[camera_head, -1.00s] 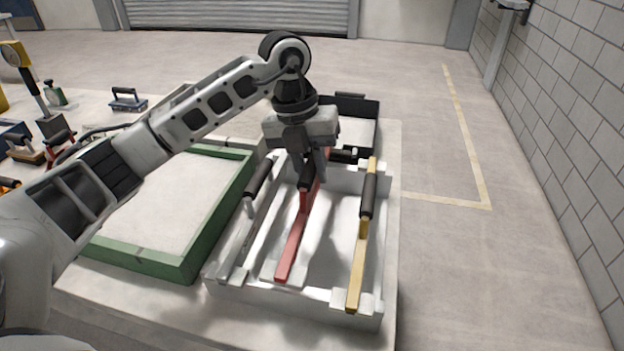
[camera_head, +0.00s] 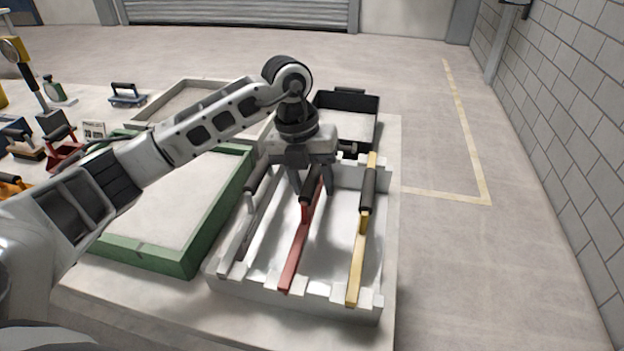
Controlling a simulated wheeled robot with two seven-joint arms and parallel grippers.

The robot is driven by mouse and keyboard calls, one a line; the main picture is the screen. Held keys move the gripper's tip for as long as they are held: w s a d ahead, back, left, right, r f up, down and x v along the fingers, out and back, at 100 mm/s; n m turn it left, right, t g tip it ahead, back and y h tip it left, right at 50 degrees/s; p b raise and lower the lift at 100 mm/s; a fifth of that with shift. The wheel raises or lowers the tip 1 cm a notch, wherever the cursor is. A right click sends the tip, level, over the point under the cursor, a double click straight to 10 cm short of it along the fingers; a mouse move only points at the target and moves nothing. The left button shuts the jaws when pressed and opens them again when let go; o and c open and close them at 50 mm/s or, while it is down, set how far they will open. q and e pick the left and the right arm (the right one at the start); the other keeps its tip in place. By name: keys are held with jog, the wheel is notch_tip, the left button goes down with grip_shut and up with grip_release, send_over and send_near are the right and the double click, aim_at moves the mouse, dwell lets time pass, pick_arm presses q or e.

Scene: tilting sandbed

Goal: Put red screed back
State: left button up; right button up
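The red screed (camera_head: 299,251) lies lengthwise in the middle of the white rack (camera_head: 270,295). Its near end is at the notched front wall; its far end is hidden under my gripper. Its black handle (camera_head: 311,187) faces up. My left gripper (camera_head: 312,188) points down over the handle with its two fingers spread apart, one to each side, and looks open. My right gripper is not in view.
A yellow screed (camera_head: 359,258) lies to the right in the rack and a grey one (camera_head: 248,228) to the left. A green-framed sandbed (camera_head: 193,258) is left of the rack. A black bin (camera_head: 345,103) stands behind. Several tools lie at the far left.

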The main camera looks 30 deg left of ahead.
pick_arm(q)
jog(key=shift+r+p, duration=0.3)
jog(key=shift+r, duration=0.05)
notch_tip(320, 180, up, 12)
jog(key=a+b, duration=0.1)
jog(key=a, duration=0.1)
jog(key=shift+s+a, duration=0.15)
jog(key=shift+s, duration=0.15)
